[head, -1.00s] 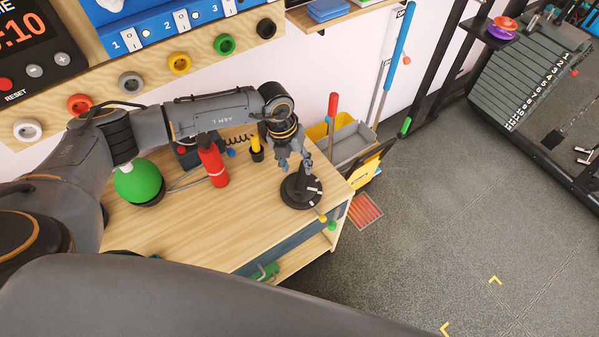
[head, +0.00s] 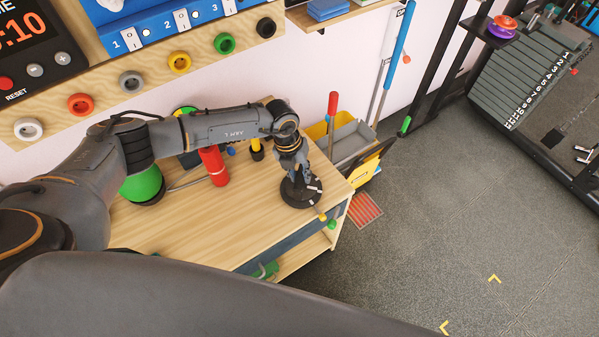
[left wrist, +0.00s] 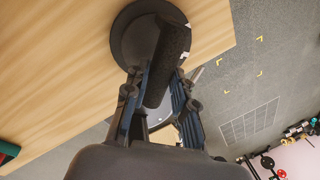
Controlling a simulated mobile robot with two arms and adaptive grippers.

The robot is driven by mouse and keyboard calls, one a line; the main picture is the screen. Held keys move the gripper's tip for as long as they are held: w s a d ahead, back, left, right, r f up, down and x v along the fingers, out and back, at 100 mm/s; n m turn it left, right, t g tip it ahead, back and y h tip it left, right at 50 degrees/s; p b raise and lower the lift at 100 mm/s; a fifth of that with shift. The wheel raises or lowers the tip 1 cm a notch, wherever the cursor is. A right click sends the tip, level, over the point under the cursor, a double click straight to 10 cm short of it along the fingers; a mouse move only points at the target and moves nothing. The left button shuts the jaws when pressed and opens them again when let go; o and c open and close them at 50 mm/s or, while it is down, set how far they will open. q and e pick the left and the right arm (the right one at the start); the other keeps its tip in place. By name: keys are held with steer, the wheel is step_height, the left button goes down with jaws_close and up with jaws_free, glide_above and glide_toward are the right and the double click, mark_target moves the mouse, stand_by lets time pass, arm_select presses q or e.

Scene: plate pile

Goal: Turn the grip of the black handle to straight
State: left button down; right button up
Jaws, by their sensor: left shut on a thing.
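The black handle's grip (left wrist: 167,62) is a dark rough cylinder on a round black base (left wrist: 128,38) with small white marks at its edge. In the left wrist view the grip lies at a slight slant, its top end over the base. In the head view the base (head: 292,199) sits near the table's right corner, and the grip is mostly hidden by my gripper. My left gripper (head: 301,178) points down at it. In the left wrist view its fingers (left wrist: 155,92) stand on both sides of the grip, shut on it. My right gripper is not in view.
Grey and yellow bins (head: 349,142) stand behind the table's right end. Open grey floor (head: 440,220) lies to the right.

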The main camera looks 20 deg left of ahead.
arm_select(q)
steer(key=m+b, duration=0.4)
steer(key=shift+w+a+f+g, duration=0.15)
steer(key=shift+f+g, duration=0.05)
steer(key=shift+g, duration=0.2)
steer(key=m+b, duration=0.2)
steer(key=m, duration=0.1)
steer(key=shift+w+r+m+g+b, duration=0.1)
steer(key=shift+m+g+b, duration=0.2)
steer(key=shift+m+b, duration=0.1)
steer(key=shift+r+m+b, duration=0.1)
steer(key=shift+m+b, duration=0.25)
steer(key=shift+m, duration=0.15)
steer(key=shift+y, duration=0.3)
steer(key=c, duration=1.1)
jaws_free()
steer(key=shift+r, duration=0.1)
